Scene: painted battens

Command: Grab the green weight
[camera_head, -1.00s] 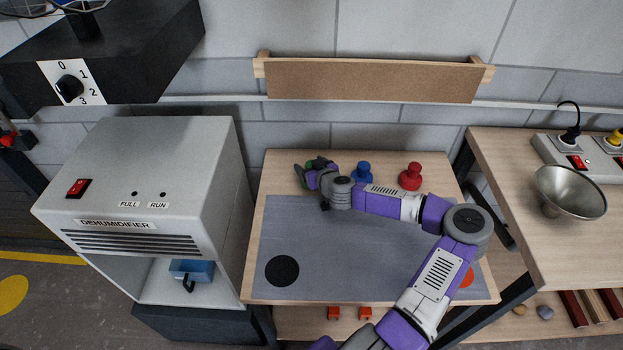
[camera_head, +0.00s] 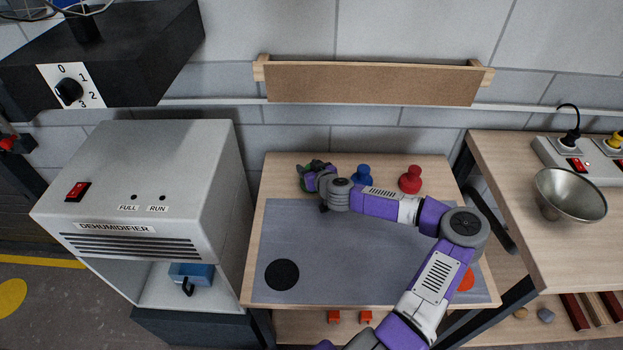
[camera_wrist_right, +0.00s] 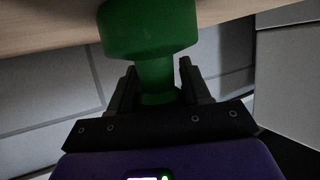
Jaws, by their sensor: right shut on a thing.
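The green weight (camera_wrist_right: 150,30) fills the top of the right wrist view, with a wide body and a narrower neck. My right gripper (camera_wrist_right: 157,88) is shut on that neck, one finger on each side. In the head view the green weight (camera_head: 304,184) is mostly hidden behind my right gripper (camera_head: 312,178), at the back left of the table. I cannot tell whether the weight touches the table. My left gripper is not in view.
A blue weight (camera_head: 361,175) and a red weight (camera_head: 410,179) stand along the table's back edge. The grey mat (camera_head: 340,250) has a black disc (camera_head: 282,275) and a partly hidden orange disc (camera_head: 466,280). A dehumidifier (camera_head: 150,200) stands left; a metal bowl (camera_head: 570,192) sits right.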

